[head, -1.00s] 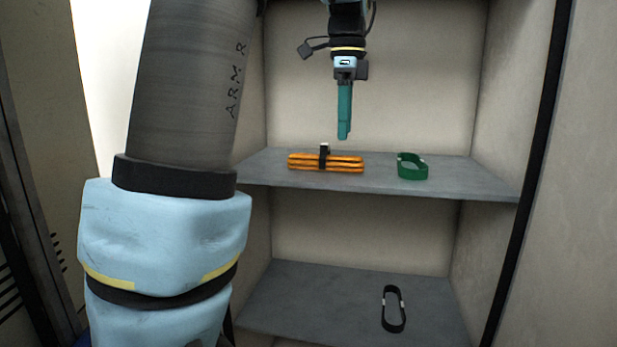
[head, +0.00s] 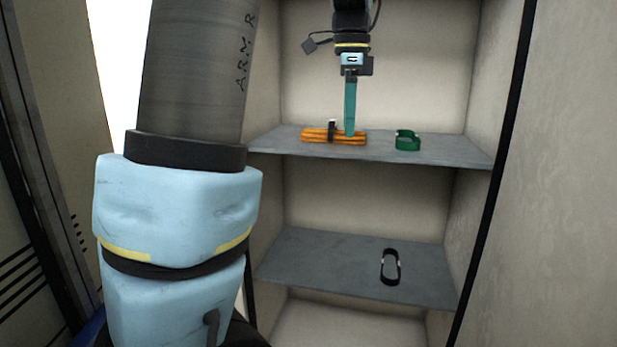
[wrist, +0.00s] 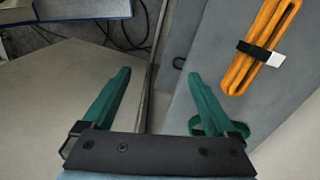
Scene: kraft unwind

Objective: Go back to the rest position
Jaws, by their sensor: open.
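My gripper (head: 350,134) points down with its teal fingers in front of the upper shelf in the head view. In the wrist view my gripper (wrist: 155,75) has its two fingers wide apart with nothing between them. An orange bundle (head: 318,135) with a black strap lies on the upper shelf; part of it is behind the fingers in the head view. It also shows at the upper right of the wrist view (wrist: 244,77), apart from the fingers.
A green loop (head: 407,141) lies on the upper shelf (head: 450,150), right of the bundle. A black loop (head: 390,267) with light clips lies on the lower shelf (head: 320,262). Cabinet walls stand on both sides. Dark cables (wrist: 128,35) show at the top of the wrist view.

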